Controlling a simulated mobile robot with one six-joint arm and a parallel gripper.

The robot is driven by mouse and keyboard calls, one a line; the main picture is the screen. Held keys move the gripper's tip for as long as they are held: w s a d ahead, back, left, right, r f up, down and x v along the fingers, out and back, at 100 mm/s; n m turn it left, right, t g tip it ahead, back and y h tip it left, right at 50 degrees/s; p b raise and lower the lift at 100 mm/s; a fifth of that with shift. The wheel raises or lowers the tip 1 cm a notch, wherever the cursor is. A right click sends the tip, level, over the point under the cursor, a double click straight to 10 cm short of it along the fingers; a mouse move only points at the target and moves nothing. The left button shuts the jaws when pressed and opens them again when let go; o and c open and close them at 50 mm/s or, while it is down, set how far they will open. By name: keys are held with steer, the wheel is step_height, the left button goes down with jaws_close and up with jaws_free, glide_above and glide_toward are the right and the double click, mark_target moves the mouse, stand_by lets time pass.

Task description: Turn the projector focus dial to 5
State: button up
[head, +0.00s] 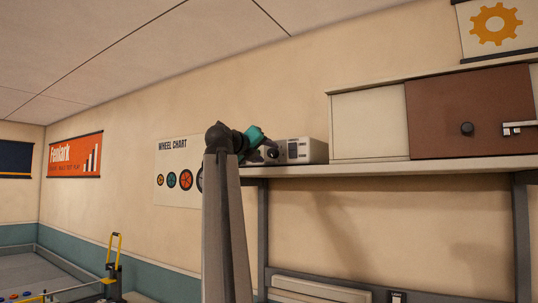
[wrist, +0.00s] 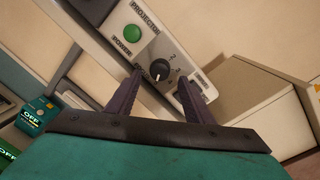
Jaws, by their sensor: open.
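The projector (head: 306,151) is a pale box on the shelf in the head view. In the wrist view its light panel (wrist: 150,16) carries a round green power button (wrist: 133,32) and a dark focus dial (wrist: 158,69) with a white pointer mark. Small numbers ring the dial; they are too small and partly hidden to read the setting surely. My gripper (wrist: 161,82) is open, with one dark finger on each side of the dial. I cannot tell whether either finger touches it. In the head view my gripper (head: 268,148) is at the projector's left end.
The projector stands on a long wall shelf (head: 400,166), left of a cabinet with a brown sliding door (head: 460,110). A wheel chart (head: 172,150) hangs on the wall behind my arm.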

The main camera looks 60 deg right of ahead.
steer(key=shift+s+a+r+p, duration=0.15)
steer(key=shift+a+p, duration=1)
steer(key=shift+a, duration=0.65)
